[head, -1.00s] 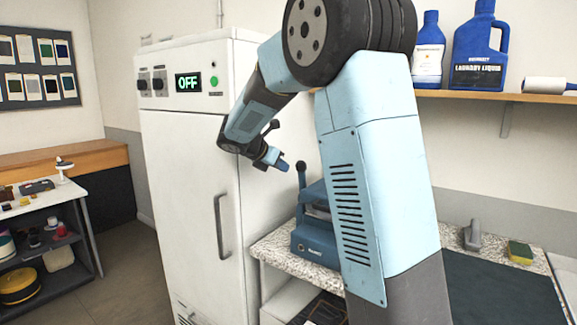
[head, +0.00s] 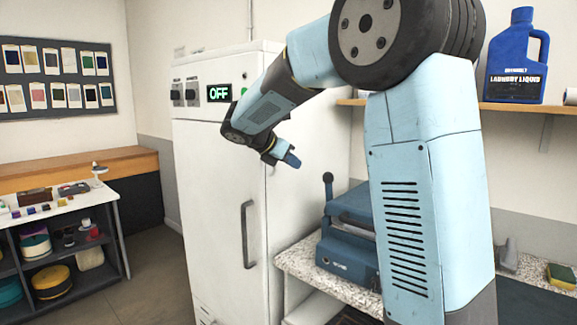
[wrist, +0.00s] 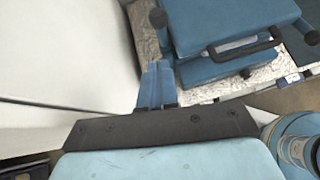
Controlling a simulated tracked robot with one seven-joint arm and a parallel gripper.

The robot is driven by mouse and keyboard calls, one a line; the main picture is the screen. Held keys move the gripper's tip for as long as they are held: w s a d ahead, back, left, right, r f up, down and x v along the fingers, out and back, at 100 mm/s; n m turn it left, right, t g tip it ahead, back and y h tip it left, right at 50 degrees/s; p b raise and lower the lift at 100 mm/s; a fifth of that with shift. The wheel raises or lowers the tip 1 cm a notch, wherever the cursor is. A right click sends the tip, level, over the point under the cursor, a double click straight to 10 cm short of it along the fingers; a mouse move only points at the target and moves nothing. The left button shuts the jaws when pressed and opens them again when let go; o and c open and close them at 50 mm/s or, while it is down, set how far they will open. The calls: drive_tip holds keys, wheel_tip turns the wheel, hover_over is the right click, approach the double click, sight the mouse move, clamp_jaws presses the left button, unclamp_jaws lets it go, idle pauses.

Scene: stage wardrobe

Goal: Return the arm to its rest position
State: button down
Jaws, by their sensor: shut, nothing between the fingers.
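My arm reaches up and over in the head view, with its forearm slanting down to the left in front of a tall white cabinet (head: 200,200). My gripper (head: 292,161) hangs at the end, clear of the cabinet door and above the speckled counter. In the wrist view my gripper (wrist: 156,75) has its two blue fingers together with nothing between them. It points toward the counter edge beside a blue press-like machine (wrist: 215,30). I cannot tell its exact distance from the cabinet.
The blue machine also shows on the counter in the head view (head: 347,256). A shelf holds a blue laundry liquid jug (head: 517,62). A white-topped side table (head: 75,210) stands left, with open floor before it.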

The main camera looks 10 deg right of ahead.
drive_tip(key=s+f+m+y, duration=0.2)
drive_tip(key=s+m, duration=0.5)
drive_tip(key=s, duration=0.5)
drive_tip(key=s+d+f+m+y, duration=0.1)
drive_tip(key=s+m+y, duration=0.3)
drive_tip(key=s+m, duration=0.4)
drive_tip(key=s+d+f+m+y, duration=0.1)
drive_tip(key=s+f+m+y, duration=0.2)
drive_tip(key=s+m, duration=0.5)
drive_tip(key=s+f, duration=0.1)
drive_tip(key=s, duration=0.6)
drive_tip(key=shift+s+d+y, duration=0.15)
drive_tip(key=shift+s+y, duration=0.25)
